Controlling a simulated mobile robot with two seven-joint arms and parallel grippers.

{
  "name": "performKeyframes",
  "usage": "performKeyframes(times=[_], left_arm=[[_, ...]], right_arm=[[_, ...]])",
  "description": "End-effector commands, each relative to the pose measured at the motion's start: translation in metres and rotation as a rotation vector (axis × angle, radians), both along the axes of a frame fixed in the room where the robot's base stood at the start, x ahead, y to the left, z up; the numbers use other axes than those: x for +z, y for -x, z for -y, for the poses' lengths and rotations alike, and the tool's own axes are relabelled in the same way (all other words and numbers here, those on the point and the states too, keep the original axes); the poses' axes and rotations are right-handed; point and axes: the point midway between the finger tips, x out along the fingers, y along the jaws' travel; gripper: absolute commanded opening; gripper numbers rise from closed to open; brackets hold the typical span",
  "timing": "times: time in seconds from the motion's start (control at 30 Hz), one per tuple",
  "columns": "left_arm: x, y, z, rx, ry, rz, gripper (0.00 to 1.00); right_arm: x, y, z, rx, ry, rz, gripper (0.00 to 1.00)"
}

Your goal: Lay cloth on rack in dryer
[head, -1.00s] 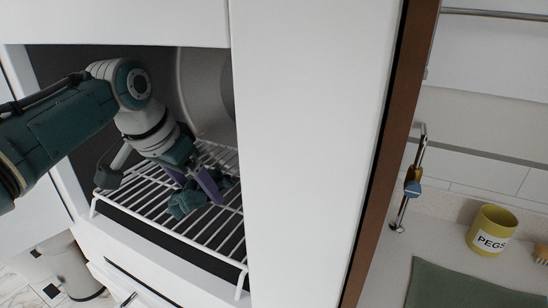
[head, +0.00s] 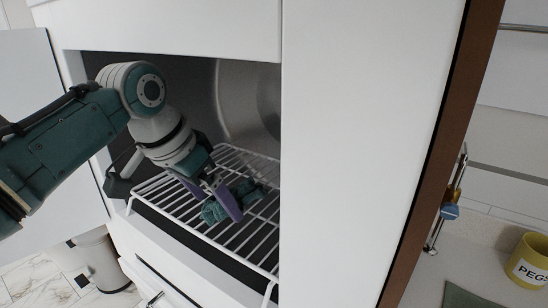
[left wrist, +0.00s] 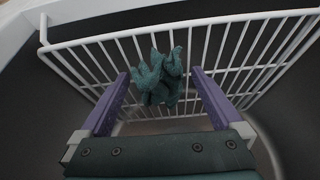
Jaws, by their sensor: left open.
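A crumpled dark teal cloth (head: 216,211) lies bunched on the white wire rack (head: 262,250) inside the dryer opening. My left gripper (head: 212,201) is open just above the rack, with its purple fingers by the cloth. In the left wrist view the cloth (left wrist: 158,78) lies ahead of and between the open fingertips (left wrist: 158,76), with a gap on both sides. The rack's bars (left wrist: 82,57) show around it there. Part of the cloth is hidden behind a finger in the head view. My right gripper is out of view.
The dryer's metal drum (head: 245,95) is behind the rack. A white cabinet panel (head: 365,150) borders the opening on the right. A grey bin (head: 103,262) stands on the floor at lower left.

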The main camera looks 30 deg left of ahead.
Motion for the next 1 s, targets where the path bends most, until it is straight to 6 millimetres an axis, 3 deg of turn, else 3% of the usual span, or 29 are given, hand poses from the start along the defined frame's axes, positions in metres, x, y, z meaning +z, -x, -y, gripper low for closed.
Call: performKeyframes(times=[0.3,0.57,0.67,0.77,0.9,1.0], left_arm=[[-0.001,0.062,-0.009,0.0,-0.002,-0.002,1.0],[-0.003,0.088,-0.008,-0.003,-0.003,-0.007,1.0],[-0.016,0.113,0.014,-0.032,-0.024,-0.04,1.0],[-0.029,0.157,0.052,-0.064,-0.049,-0.082,1.0],[-0.025,0.208,0.093,-0.06,-0.056,-0.104,1.0],[-0.017,0.229,0.107,-0.04,-0.05,-0.106,1.0]], right_arm=[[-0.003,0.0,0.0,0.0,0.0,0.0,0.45],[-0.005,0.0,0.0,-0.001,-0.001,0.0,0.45],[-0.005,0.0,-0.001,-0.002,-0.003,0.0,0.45],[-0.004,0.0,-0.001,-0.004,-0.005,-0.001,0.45],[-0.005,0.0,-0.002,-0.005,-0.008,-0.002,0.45],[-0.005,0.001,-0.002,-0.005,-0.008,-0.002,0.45]])
